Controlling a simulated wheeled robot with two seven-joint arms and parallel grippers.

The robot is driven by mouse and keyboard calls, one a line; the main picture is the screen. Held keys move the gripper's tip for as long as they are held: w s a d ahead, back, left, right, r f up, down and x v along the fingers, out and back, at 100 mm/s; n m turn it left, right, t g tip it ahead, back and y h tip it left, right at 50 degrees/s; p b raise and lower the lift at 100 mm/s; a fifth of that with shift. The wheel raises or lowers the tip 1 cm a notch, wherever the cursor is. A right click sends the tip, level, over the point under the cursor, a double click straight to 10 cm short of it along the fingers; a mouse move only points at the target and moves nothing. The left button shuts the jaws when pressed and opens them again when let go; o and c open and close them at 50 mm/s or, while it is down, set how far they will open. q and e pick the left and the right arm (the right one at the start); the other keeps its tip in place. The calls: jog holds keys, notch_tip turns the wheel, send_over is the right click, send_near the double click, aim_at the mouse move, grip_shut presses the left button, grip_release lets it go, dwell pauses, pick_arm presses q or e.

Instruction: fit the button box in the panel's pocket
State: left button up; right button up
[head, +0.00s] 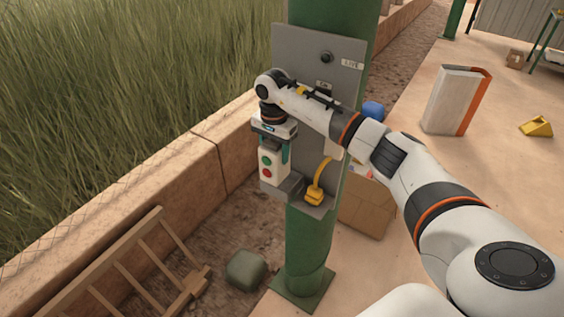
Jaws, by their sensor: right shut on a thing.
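The button box (267,167) is a small white box with a green and a red button on its front. It is upright in front of the lower left part of the grey panel (293,52), which is fixed to a green post. My right gripper (271,148) is shut on the top of the box, reaching down from above. A grey bracket (291,188) shows beside the box's lower right. The pocket itself is hidden or cannot be told apart, so I cannot tell whether the box is inside it. My left gripper is not in view.
A yellow plug (315,194) on a yellow cable hangs right of the box. A low wall (190,165) runs behind on the left. A wooden ladder (140,262) and a dark green block (246,270) lie below. A cardboard box (366,212) stands behind the post.

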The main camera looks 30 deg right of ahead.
jog(key=d, duration=0.1)
jog(key=w+d+f, duration=0.1)
jog(key=d, duration=0.1)
jog(key=shift+w+d+f, duration=0.15)
jog(key=shift+w+f, duration=0.05)
jog(key=shift+f, duration=0.55)
jog(key=shift+f+b, duration=1.3)
jog(key=shift+f, duration=0.95)
jog(key=o, duration=0.8)
jog(key=shift+f, duration=0.15)
jog(key=o, duration=0.5)
jog(key=shift+c, duration=0.2)
